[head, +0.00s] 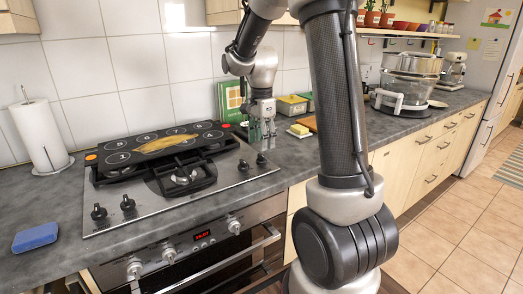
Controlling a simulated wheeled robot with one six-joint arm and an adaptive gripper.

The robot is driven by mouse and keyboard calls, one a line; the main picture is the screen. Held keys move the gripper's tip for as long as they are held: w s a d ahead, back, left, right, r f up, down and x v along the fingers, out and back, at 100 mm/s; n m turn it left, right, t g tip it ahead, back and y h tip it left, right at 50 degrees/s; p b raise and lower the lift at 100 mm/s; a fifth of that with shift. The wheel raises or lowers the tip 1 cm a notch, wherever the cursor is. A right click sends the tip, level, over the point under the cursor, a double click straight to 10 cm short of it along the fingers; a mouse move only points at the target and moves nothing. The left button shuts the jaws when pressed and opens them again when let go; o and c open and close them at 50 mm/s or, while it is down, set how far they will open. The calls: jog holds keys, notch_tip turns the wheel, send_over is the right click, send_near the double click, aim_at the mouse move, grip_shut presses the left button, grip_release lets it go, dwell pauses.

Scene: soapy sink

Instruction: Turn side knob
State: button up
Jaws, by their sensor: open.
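My gripper (263,137) points down at the right end of the steel hob (232,178). It is open, and I see nothing between its fingers. Two black knobs, one (243,165) and another (261,159), stand on the hob's right side just below the fingertips in the picture. I cannot tell whether the fingers touch either one. Two more black knobs, one (99,212) and another (128,203), stand at the hob's front left. The oven front below has silver knobs, at left (134,268), beside it (169,256) and at right (233,225).
A black numbered mat (117,157) with dry yellow pasta (168,143) covers the hob's back. A blue sponge (35,237) and paper towel roll (42,135) are at left. Storage boxes (291,105) and a yellow-topped block (299,130) lie right of my gripper.

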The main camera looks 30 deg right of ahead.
aim_at(261, 155)
notch_tip(261, 155, up, 7)
jog(key=shift+r, duration=0.15)
dwell(0.5)
jog(key=s+a+r+n+t, duration=0.1)
jog(key=s+a+n+t, duration=0.1)
jog(key=s+n, duration=0.7)
jog(key=s+a+r+n+t, duration=0.1)
jog(key=s+a+n+t, duration=0.1)
jog(key=s+n, duration=0.6)
jog(key=s, duration=0.7)
jog(key=shift+a+r+n, duration=0.4)
dwell(4.2)
